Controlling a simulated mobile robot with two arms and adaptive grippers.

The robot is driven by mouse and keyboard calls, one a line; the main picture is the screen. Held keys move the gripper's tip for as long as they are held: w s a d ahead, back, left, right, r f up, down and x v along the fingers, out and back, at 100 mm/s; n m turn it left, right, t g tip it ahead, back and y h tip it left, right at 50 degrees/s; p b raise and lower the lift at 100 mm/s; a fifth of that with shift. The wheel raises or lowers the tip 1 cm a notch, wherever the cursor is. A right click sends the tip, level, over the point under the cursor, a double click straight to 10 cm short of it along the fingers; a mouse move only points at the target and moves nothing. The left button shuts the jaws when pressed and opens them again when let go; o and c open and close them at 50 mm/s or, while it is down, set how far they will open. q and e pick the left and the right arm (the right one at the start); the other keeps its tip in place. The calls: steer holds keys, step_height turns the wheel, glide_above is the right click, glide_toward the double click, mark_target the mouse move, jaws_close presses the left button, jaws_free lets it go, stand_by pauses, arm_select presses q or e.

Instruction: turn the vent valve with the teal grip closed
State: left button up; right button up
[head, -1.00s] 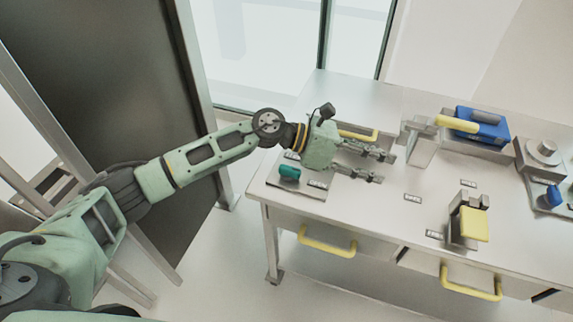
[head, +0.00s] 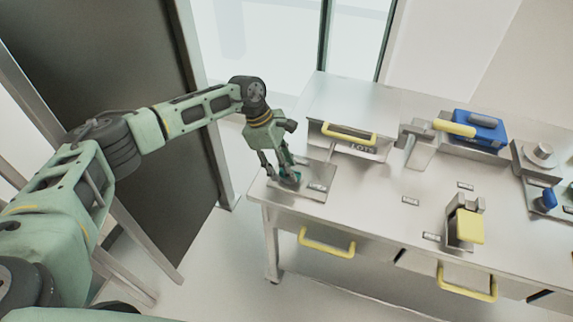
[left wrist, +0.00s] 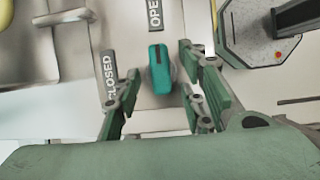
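The vent valve's teal grip (head: 291,181) sits on a metal plate (head: 318,187) at the left end of the bench. In the left wrist view the teal grip (left wrist: 160,70) is a short block with its long side running up the picture towards the OPEN label (left wrist: 154,13). The CLOSED label (left wrist: 108,77) lies to its left. My left gripper (head: 283,177) points down over the valve. In the left wrist view its fingers (left wrist: 158,82) are spread, one on each side of the grip, with visible gaps. My right gripper is out of view.
A drawer-like box with a yellow handle (head: 349,134) stands just behind the valve plate. Further right are a blue block with a yellow lever (head: 455,128), a yellow-topped fixture (head: 469,226) and a blue knob (head: 548,199). Yellow drawer handles (head: 326,243) stick out in front.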

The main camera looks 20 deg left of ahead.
arm_select(q)
steer(key=shift+d+f, duration=0.3)
steer(key=shift+f, duration=0.3)
jaws_close()
